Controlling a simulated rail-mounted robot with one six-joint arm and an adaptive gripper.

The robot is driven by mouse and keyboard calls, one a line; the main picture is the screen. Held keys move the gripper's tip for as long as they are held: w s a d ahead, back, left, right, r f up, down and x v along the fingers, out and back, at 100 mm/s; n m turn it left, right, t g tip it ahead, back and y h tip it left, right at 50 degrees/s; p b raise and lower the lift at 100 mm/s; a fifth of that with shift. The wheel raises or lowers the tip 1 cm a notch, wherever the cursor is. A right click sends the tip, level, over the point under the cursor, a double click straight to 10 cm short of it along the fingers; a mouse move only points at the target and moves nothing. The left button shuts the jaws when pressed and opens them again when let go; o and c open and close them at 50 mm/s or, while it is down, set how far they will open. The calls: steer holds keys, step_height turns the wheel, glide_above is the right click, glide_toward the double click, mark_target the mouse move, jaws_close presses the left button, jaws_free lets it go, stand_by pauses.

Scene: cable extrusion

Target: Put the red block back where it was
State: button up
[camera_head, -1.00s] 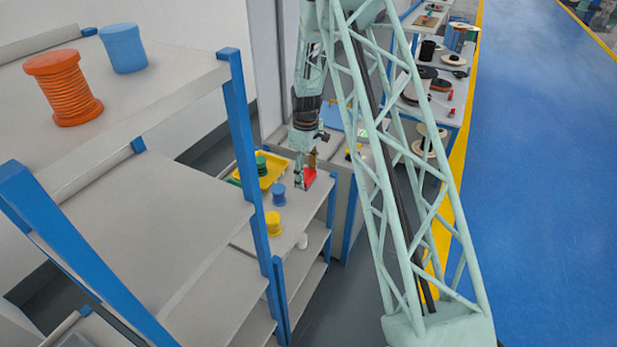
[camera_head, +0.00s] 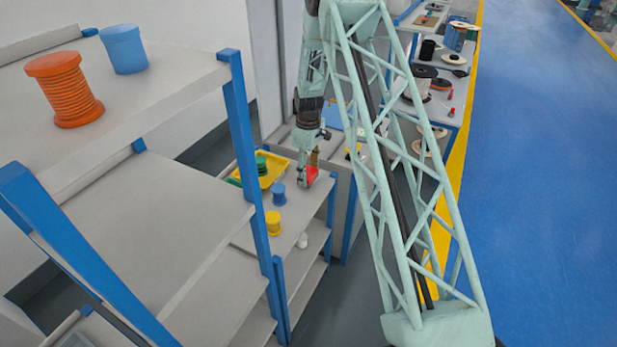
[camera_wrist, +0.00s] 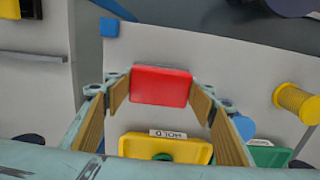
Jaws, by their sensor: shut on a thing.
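The red block (camera_head: 312,174) is at my gripper (camera_head: 306,178) over the small shelf's top. In the wrist view the red block (camera_wrist: 161,86) sits between the two tan finger pads of my gripper (camera_wrist: 160,98). My gripper is shut on it. I cannot tell whether the block's underside touches the shelf top (camera_head: 296,212). The fingers hide part of the block in the head view.
A yellow tray (camera_head: 277,172) with a green spool (camera_head: 261,163) stands left of the block. A blue spool (camera_head: 278,194) and a yellow spool (camera_head: 273,222) stand close by. A blue shelf post (camera_head: 247,150) rises at the left.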

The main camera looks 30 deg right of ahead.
mark_target(308, 172)
steer(key=shift+f, duration=0.9)
steer(key=shift+f, duration=0.1)
steer(key=o, duration=0.9)
step_height(308, 172, up, 11)
steer(key=shift+r, duration=0.6)
stand_by(0.3)
